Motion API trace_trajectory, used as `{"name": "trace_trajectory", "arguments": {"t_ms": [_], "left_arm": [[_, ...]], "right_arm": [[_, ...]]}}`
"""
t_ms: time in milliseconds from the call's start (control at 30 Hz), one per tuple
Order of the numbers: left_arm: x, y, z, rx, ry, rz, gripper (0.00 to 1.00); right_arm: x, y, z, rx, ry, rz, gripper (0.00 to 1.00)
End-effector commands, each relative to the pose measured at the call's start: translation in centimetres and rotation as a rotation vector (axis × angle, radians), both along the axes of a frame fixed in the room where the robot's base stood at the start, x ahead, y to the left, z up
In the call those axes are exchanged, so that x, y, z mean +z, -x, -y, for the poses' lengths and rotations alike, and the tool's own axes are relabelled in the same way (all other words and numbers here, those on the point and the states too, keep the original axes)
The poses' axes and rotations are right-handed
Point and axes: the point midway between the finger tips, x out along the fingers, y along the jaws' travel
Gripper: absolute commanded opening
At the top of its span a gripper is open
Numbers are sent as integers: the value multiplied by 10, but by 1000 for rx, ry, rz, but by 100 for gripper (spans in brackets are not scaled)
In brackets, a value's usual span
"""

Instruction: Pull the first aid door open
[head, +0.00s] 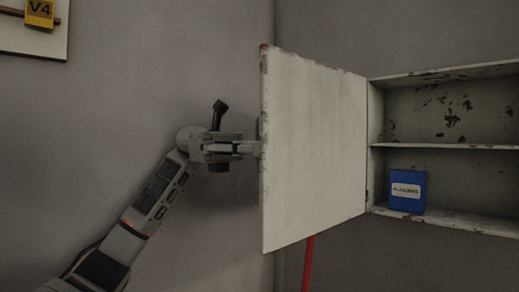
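The first aid door (315,150) is a worn white panel, swung well open to the left of its cabinet (445,145). Its hinge side meets the cabinet's left wall. My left gripper (254,149) is at the door's free left edge, about mid-height. Its fingertips reach to that edge and partly behind it, so I cannot see whether they are closed on a handle or the door. The outer face of the door is turned away from me. My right gripper is not in the view.
Inside the cabinet, a blue box (407,191) stands on the lower level under a shelf (450,146). A red pole (308,262) shows below the door. A board with a yellow V4 tag (40,13) hangs at the upper left. The grey wall (150,70) around my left arm is bare.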

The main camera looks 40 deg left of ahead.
Motion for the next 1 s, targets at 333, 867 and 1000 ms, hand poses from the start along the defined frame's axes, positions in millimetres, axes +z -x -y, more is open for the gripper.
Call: {"name": "trace_trajectory", "arguments": {"t_ms": [333, 867, 1000], "left_arm": [[-1, 0, 0, -1, -1, -2, 12], [45, 0, 1, -2, 1, 4, 12], [68, 1, 0, -2, 0, 1, 12]], "right_arm": [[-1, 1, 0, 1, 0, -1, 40], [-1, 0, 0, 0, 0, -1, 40], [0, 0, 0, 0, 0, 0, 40]]}}
